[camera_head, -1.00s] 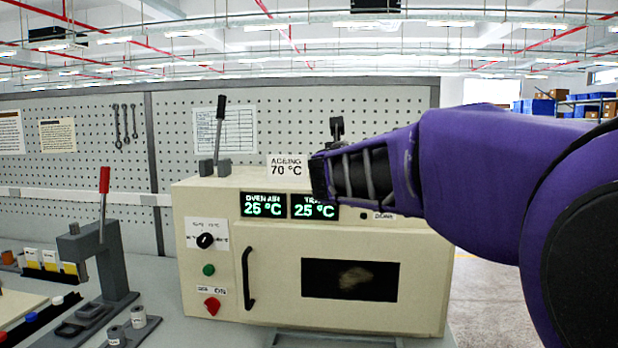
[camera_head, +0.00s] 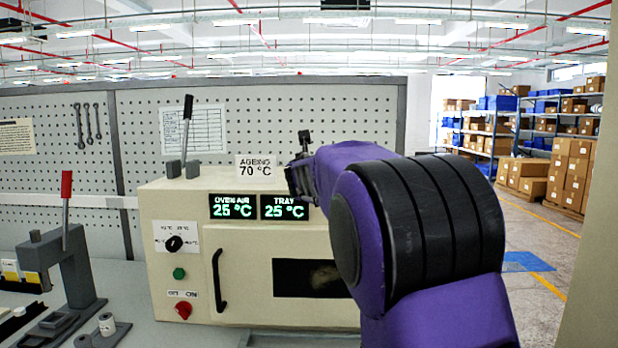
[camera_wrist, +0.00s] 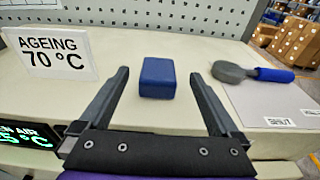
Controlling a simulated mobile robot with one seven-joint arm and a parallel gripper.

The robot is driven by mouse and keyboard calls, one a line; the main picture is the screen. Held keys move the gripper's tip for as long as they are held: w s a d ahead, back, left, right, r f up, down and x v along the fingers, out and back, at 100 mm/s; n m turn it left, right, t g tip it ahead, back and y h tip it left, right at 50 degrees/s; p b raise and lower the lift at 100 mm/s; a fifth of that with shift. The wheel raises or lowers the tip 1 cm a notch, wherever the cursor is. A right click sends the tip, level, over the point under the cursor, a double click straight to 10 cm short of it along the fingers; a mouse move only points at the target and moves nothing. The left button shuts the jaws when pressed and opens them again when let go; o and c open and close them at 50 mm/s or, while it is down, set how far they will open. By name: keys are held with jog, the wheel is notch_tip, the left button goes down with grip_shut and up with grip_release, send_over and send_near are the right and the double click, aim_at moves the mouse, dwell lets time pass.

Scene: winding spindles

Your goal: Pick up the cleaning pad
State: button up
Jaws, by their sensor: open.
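A small blue block, which I take to be the cleaning pad (camera_wrist: 157,78), lies on the cream top of the oven (camera_wrist: 50,95) in the wrist view. My gripper (camera_wrist: 158,74) is open, with one dark finger to the left of the block and one to the right. The block shows between the fingertips with a gap on each side, and nothing is held. I cannot tell how high the fingers are above the oven top. In the head view my gripper (camera_head: 298,180) is by the oven's upper front edge, partly hidden by my arm, and the pad does not show.
An "AGEING 70 °C" sign (camera_wrist: 55,52) stands left of my gripper. A grey round-headed tool with a blue handle (camera_wrist: 272,74) lies to the right by a pale labelled plate (camera_wrist: 272,105). A lever (camera_head: 187,125) rises on the oven's left. A pegboard (camera_head: 270,115) stands behind.

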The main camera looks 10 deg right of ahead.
jog(key=shift+p+x, duration=0.7)
jog(key=shift+x, duration=1.65)
jog(key=shift+a+f, duration=0.1)
jog(key=shift+f, duration=0.05)
jog(key=shift+c, duration=0.3)
grip_shut()
